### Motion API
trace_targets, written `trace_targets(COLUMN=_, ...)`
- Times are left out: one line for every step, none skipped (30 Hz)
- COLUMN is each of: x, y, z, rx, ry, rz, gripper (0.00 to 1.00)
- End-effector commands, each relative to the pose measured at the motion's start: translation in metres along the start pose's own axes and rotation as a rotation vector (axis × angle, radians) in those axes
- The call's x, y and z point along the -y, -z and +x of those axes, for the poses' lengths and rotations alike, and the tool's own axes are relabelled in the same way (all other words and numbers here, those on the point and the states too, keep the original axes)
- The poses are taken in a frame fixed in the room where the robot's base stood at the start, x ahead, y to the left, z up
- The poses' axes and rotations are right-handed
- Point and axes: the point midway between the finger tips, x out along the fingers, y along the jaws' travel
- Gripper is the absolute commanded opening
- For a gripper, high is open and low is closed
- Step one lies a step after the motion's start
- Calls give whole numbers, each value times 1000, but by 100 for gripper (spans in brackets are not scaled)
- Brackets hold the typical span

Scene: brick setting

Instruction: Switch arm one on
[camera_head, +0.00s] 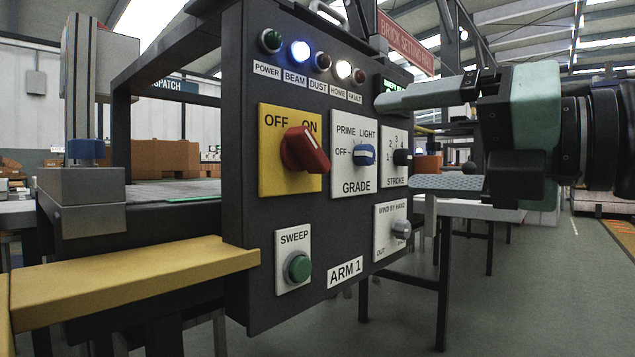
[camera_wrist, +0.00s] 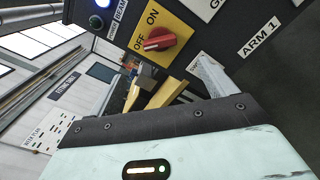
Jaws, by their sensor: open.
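The dark control panel labelled ARM 1 (camera_head: 345,273) fills the middle of the head view. Its yellow plate (camera_head: 277,180) carries a red rotary knob (camera_head: 305,150) under the words OFF and ON. The knob's bar slants from upper left, on the OFF side, to lower right. The wrist view shows the same red knob (camera_wrist: 160,39), and its bar looks turned towards OFF. My gripper (camera_head: 392,98) is open and empty, right of the knob and in front of the panel's upper right part, apart from the knob.
A blue GRADE knob (camera_head: 364,155), STROKE selector (camera_head: 402,157), grey wind knob (camera_head: 401,229) and green SWEEP button (camera_head: 299,266) surround the red knob. The BEAM lamp (camera_head: 300,52) glows blue and HOME (camera_head: 343,69) white. A yellow rail (camera_head: 135,283) juts out at lower left.

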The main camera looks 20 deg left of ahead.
Motion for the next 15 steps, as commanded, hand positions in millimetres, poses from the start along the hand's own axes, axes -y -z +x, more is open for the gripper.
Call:
trace_targets(x=6, y=4, z=3, rx=2, ry=0, rz=-3, gripper=84)
trace_targets(x=5, y=4, z=4, rx=3, ry=0, rz=-3, gripper=84)
trace_targets(x=6, y=4, z=6, rx=3, ry=1, rz=-2, gripper=84)
trace_targets(x=5, y=4, z=8, rx=4, ry=1, rz=-3, gripper=84)
trace_targets(x=5, y=4, z=9, rx=4, ry=2, rz=-2, gripper=84)
trace_targets(x=5, y=4, z=11, rx=6, ry=3, rz=-2, gripper=84)
trace_targets(x=5, y=4, z=12, rx=6, ry=3, rz=-2, gripper=84)
trace_targets(x=5, y=4, z=14, rx=7, ry=3, rz=-3, gripper=84)
trace_targets(x=4, y=3, z=20, rx=5, ry=3, rz=1, gripper=84)
trace_targets(x=3, y=3, z=28, rx=3, ry=3, rz=2, gripper=84)
trace_targets(x=3, y=3, z=35, rx=2, ry=2, rz=2, gripper=84)
trace_targets(x=3, y=3, z=43, rx=1, ry=2, rz=2, gripper=84)
trace_targets(x=3, y=3, z=49, rx=3, ry=2, rz=2, gripper=84)
trace_targets(x=3, y=3, z=56, rx=2, ry=2, rz=2, gripper=84)
trace_targets(x=2, y=2, z=64, rx=2, ry=2, rz=2, gripper=84)
